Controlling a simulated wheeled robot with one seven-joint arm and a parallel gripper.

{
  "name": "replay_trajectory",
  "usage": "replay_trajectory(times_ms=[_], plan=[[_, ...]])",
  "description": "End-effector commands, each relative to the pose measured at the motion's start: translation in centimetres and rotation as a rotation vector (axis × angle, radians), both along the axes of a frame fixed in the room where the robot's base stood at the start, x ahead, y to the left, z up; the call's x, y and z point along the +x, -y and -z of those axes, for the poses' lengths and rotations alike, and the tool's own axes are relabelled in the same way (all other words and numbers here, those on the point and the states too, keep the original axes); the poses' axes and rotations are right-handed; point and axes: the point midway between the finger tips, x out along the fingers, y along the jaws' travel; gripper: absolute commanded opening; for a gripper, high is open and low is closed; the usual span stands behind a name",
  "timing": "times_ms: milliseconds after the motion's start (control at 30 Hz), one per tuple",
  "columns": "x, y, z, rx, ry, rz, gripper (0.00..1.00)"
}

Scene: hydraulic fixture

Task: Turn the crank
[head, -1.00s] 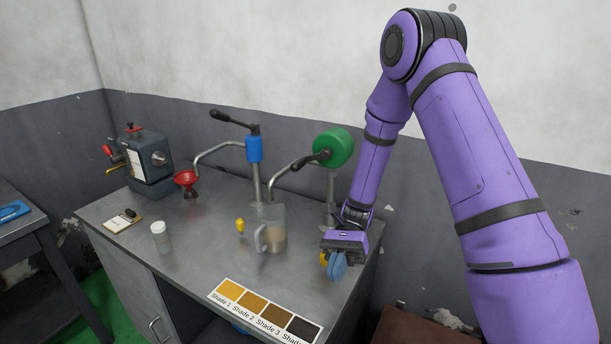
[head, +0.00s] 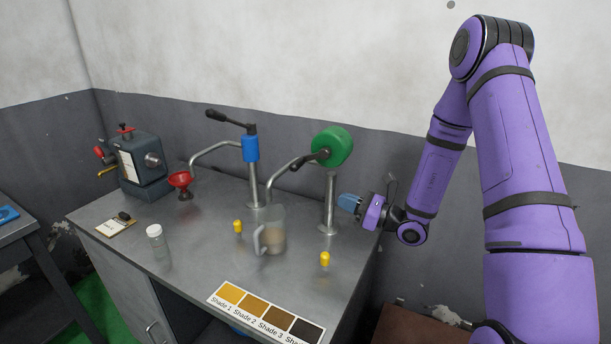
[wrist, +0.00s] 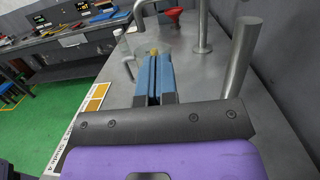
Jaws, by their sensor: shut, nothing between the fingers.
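A green wheel (head: 333,146) with a black crank handle (head: 310,159) sits on top of a steel post (head: 330,205) at the right of the bench. A second post has a blue body (head: 250,148) and a black lever (head: 231,122). My gripper (head: 343,202) is shut and empty, with blue fingers pointing left. It is beside the steel post, below the green wheel and apart from the crank handle. In the wrist view the closed blue fingers (wrist: 154,68) show with the post (wrist: 240,58) to their right. The wheel and crank handle are out of that view.
A clear jug (head: 272,237) stands mid-bench, with a yellow cap (head: 238,226) behind it and another yellow piece (head: 325,259) in front of the post. A red funnel (head: 181,182), a small white-lidded bottle (head: 155,235) and a shade card (head: 262,311) are further left and front.

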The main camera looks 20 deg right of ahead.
Motion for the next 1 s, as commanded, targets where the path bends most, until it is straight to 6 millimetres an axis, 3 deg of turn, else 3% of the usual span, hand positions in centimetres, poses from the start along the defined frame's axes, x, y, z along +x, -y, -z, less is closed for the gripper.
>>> replay_trajectory(times_ms=[233,733,1000], plan=[[1.1,-0.2,-0.1,-0.002,0.002,0.037,0.00],[7.3,-6.5,-1.4,-0.001,0.002,0.033,0.00],[8.6,-7.9,-4.1,-0.002,0.002,0.034,0.00]])
